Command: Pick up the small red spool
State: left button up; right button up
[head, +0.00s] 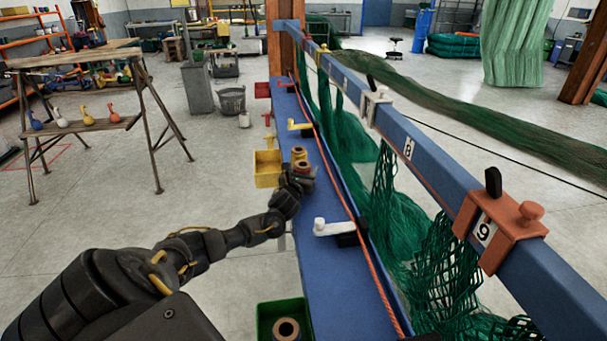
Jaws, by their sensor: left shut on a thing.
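My left arm reaches in from the lower left, and its gripper (298,180) is at the blue bench rail. It is shut on a small red-brown spool (303,167), whose lower part the fingers hide. Another spool, yellowish with a brown top (298,152), stands just behind it on the rail. I cannot tell whether the held spool touches the rail. My right gripper is not in view.
A yellow bin (267,168) hangs left of the rail. A green bin (282,311) with a spool is at the near end. A white-handled lever (333,228) and an orange rope (345,204) lie along the rail. Green netting (400,225) hangs right, under a blue beam (425,155).

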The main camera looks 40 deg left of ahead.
pick_arm(q)
jog(key=shift+r, duration=0.7)
jog(key=s+a+r+b, duration=0.2)
jog(key=s+a+r, duration=0.2)
jog(key=s+r, duration=0.7)
jog(key=shift+s+r, duration=0.3)
jog(key=shift+s, duration=0.9)
jog(key=shift+r, duration=0.15)
notch_tip(320, 180, up, 5)
jog(key=p, duration=0.3)
jog(key=shift+p, duration=0.3)
